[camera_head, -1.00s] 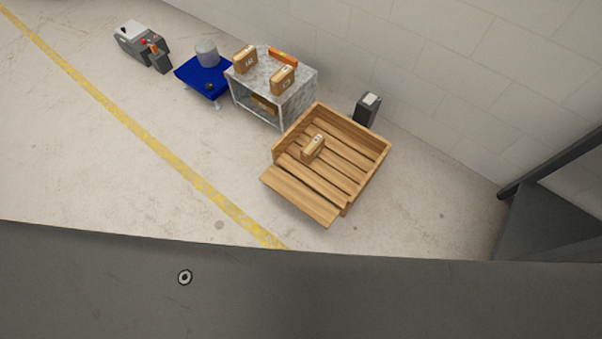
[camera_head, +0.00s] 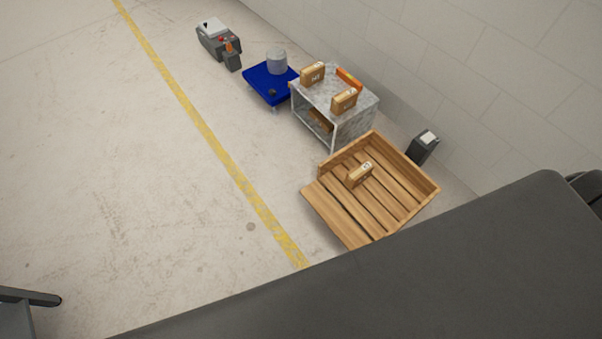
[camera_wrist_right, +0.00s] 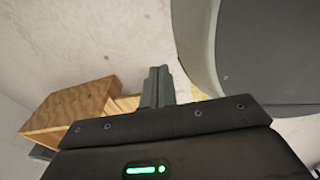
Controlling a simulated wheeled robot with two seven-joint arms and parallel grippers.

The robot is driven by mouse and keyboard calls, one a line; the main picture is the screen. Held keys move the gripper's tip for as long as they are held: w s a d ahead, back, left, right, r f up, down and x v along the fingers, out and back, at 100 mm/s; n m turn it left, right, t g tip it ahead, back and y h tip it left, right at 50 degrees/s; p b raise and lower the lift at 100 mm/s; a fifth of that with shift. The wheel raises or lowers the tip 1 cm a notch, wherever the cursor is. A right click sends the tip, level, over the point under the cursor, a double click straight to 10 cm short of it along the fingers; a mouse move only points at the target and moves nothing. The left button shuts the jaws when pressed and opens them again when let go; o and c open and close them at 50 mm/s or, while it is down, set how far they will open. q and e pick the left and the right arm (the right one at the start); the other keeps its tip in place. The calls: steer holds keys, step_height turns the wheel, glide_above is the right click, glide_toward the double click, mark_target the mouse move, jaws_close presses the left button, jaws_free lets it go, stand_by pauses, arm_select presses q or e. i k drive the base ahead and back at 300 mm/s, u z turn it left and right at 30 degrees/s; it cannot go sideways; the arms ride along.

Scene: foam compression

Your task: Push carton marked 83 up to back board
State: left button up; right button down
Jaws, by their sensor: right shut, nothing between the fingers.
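A small brown carton (camera_head: 360,174) with a white label stands in an open wooden crate (camera_head: 428,192). The crate's walls rise at the back and right, and its front flap lies lowered. The carton stands apart from the back wall. Its number is too small to read, so I cannot tell whether it is 83. My right gripper (camera_wrist_right: 157,86) is shut and empty in the right wrist view. Wooden boards, probably the crate (camera_wrist_right: 68,106), lie left of its fingers, with a gap between.
A grey marble-look table (camera_head: 352,124) behind the crate carries two cartons (camera_head: 313,73) and an orange box (camera_head: 349,80). A blue cart (camera_head: 262,88), a grey machine (camera_head: 217,40) and a dark bin (camera_head: 423,147) stand nearby. Open floor lies left of the yellow line (camera_head: 205,130).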

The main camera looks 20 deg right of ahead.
mark_target(360, 172)
steer(key=u, duration=0.4)
steer(key=i, duration=3.45)
steer(key=z, duration=3.35)
steer(key=i, duration=0.5)
steer(key=z, duration=0.05)
